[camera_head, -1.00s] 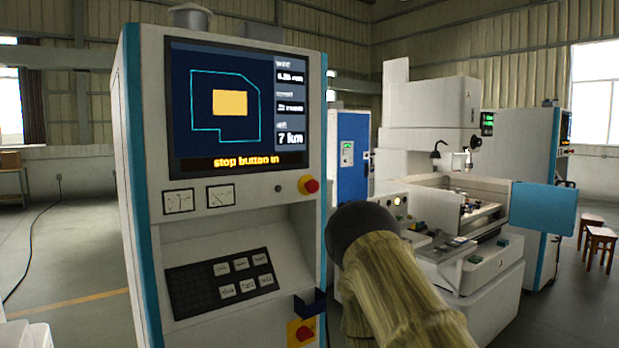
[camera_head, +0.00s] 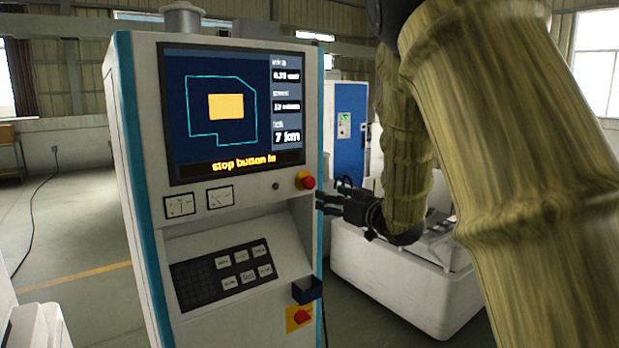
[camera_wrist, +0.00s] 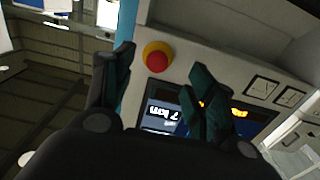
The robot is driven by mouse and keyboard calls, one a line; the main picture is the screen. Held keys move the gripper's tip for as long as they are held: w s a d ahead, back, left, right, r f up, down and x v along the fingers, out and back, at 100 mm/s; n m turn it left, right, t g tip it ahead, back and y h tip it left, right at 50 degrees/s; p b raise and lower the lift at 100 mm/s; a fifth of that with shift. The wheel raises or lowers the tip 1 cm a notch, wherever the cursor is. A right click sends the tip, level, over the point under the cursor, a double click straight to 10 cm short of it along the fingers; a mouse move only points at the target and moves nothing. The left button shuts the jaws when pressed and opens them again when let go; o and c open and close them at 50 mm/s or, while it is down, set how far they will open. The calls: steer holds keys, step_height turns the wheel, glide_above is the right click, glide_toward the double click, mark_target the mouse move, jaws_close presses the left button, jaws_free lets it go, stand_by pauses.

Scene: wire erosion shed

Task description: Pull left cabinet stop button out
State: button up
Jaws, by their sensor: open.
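The left cabinet (camera_head: 140,215) is white with blue edges. Its screen (camera_head: 240,110) reads "stop button in". A red mushroom button (camera_head: 305,180) with a yellow collar sits on the front panel, below the screen's right corner. In the wrist view this red button (camera_wrist: 157,57) appears between the two dark fingers. My gripper (camera_head: 322,203) is open and empty, just right of the cabinet's edge near that button, and I see no contact. A second red button (camera_head: 301,316) on a yellow plate is low on the cabinet, under a small dark blue box (camera_head: 307,290).
A black keypad (camera_head: 222,270) is on the cabinet's sloped shelf, with two gauges (camera_head: 200,201) above it. A white machine (camera_head: 400,280) stands behind my arm, and a blue cabinet (camera_head: 350,145) stands farther back. The floor at the left is mostly open.

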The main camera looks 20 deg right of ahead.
mark_target(312, 183)
steer(key=p+x, duration=0.1)
steer(key=x, duration=0.2)
steer(key=r+p+x, duration=0.1)
steer(key=x, duration=0.2)
steer(key=r+p+x, duration=0.1)
steer(key=p+x, duration=0.1)
steer(key=x, duration=0.1)
steer(key=shift+p+x, duration=0.35)
steer(key=shift+x, duration=0.55)
steer(key=shift+f, duration=0.1)
